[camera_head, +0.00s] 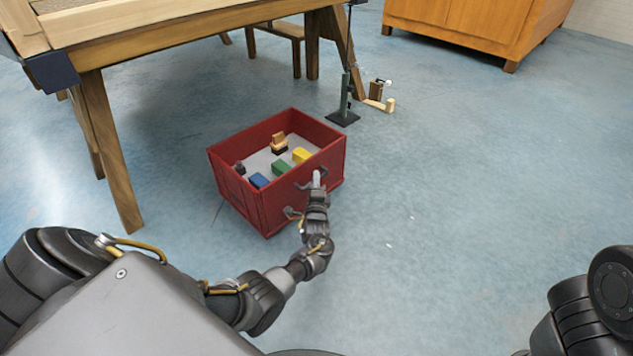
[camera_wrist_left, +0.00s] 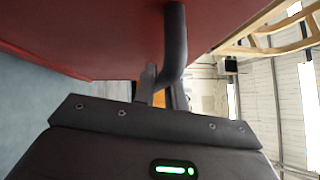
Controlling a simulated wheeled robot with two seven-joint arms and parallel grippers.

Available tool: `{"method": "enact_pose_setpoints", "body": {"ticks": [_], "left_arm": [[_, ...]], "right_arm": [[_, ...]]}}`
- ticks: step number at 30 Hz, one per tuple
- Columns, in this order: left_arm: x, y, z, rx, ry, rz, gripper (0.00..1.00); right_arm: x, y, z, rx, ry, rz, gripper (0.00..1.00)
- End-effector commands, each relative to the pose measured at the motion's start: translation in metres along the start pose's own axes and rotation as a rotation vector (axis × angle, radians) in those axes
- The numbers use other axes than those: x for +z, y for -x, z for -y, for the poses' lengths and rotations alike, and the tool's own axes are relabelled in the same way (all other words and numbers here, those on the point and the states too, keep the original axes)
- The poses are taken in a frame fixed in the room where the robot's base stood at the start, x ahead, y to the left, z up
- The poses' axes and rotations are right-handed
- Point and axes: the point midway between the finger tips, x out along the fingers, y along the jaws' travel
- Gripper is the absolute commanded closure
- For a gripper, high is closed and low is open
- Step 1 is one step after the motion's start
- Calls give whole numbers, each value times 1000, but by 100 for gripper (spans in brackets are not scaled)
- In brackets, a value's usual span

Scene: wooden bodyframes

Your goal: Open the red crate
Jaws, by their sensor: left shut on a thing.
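The red crate (camera_head: 262,200) stands on the blue floor, with its top open and its inside showing. Its near right wall bears dark handles, one of them a lower handle (camera_head: 291,212). My left gripper (camera_head: 316,181) is at the upper part of that wall, shut on a dark bar handle (camera_wrist_left: 175,45). In the left wrist view the gripper fingers (camera_wrist_left: 160,92) meet around the handle, next to the red crate wall (camera_wrist_left: 100,35). The exact grip is partly hidden by the fingers. My right arm shows only at the lower right, and its gripper is out of view.
Blue (camera_head: 259,180), green (camera_head: 281,167) and yellow (camera_head: 301,155) blocks and a wooden piece (camera_head: 279,142) lie in the crate. A wooden table (camera_head: 150,35) stands behind left; a dark stand (camera_head: 343,112) is behind the crate. The floor to the right is clear.

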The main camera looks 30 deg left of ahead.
Motion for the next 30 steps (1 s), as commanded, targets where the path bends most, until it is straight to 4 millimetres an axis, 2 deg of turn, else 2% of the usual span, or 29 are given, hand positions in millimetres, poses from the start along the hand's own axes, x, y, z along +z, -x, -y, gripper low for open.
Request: {"method": "enact_pose_setpoints", "body": {"ticks": [8, 9, 14, 23, 28, 30], "left_arm": [[5, 0, -1, 3, 0, 6, 100], [5, 0, -1, 3, 0, 6, 86], [5, 0, -1, 2, 0, 6, 66], [4, 0, 2, 1, 1, 3, 66], [7, -4, 23, -1, 2, 4, 66], [10, -6, 38, -1, 1, 5, 66]], "right_arm": [[1, 0, 0, 0, 0, 1, 64], [1, 0, 0, 0, 0, 1, 64], [1, 0, 0, 0, 0, 1, 64], [1, -1, 0, 1, 0, 2, 64], [5, -12, -2, -1, 1, 4, 64], [10, -6, -3, -18, 9, 36, 64]]}}
